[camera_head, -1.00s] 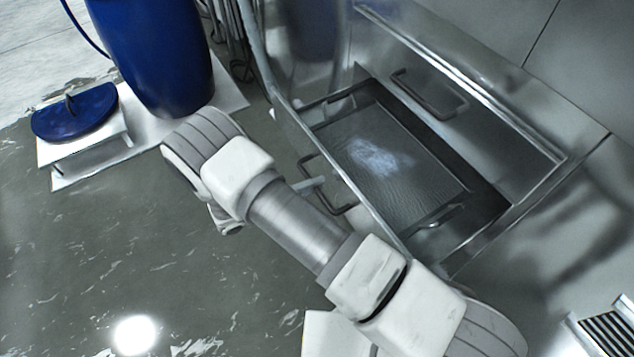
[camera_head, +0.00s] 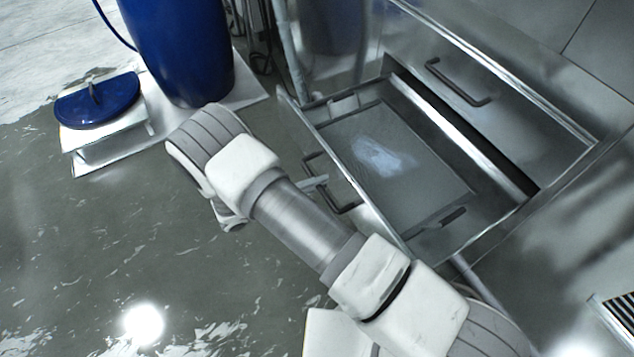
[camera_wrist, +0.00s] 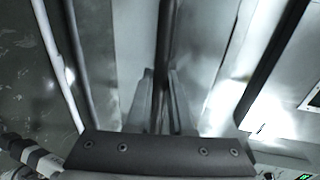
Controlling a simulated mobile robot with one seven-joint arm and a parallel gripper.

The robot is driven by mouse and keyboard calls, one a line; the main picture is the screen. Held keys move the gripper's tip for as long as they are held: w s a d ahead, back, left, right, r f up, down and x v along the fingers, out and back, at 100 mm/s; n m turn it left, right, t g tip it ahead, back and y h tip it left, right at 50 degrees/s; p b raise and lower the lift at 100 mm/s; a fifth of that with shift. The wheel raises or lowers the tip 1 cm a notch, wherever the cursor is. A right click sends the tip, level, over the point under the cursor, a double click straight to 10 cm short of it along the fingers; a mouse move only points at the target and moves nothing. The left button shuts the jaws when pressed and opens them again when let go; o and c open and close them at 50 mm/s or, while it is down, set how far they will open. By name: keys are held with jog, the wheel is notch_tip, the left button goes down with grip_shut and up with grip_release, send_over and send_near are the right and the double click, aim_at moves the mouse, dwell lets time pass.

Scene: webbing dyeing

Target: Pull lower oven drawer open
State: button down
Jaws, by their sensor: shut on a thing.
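The lower oven drawer (camera_head: 375,215) stands pulled out from the steel oven, its inside seen from above. Its dark bar handle (camera_head: 345,208) is on the front panel, facing my arm. My gripper (camera_head: 318,182) is at this handle, mostly hidden behind my own wrist. In the wrist view the two fingers (camera_wrist: 165,85) are closed on the dark handle bar (camera_wrist: 166,35), which runs up the picture between them. A dark tray (camera_head: 350,133) with a pale whitish patch lies inside the drawer.
An upper steel panel with its own handle (camera_head: 455,85) is above the drawer. A blue barrel (camera_head: 180,50) and a blue lid (camera_head: 98,103) on a white stand (camera_head: 95,155) are at the left. The wet grey floor (camera_head: 130,240) in front is clear.

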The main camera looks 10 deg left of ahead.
jog(key=shift+a, duration=0.2)
dwell(0.3)
jog(key=c, duration=0.8)
grip_release()
jog(key=shift+s, duration=0.1)
jog(key=p+v, duration=0.1)
jog(key=v, duration=1.6)
jog(key=shift+a, duration=0.2)
jog(key=shift+s, duration=0.15)
